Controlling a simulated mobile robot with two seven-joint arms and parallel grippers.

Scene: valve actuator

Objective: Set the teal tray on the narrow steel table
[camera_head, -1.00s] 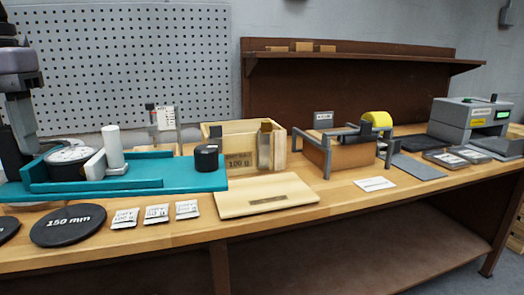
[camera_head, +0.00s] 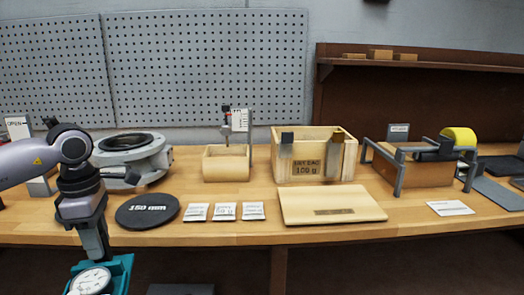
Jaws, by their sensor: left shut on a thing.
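My left gripper (camera_head: 97,254) points down and is shut on the tray; the fingertip contact is hard to see. My right gripper is out of view. No narrow steel table can be clearly made out.
The wooden workbench (camera_head: 400,225) holds a black 150 mm disc (camera_head: 147,211), several small packets (camera_head: 225,211), a wooden lid (camera_head: 330,204), an open wooden box (camera_head: 310,160) and a grey valve body (camera_head: 133,160). A dark grey flat piece (camera_head: 180,290) shows low down.

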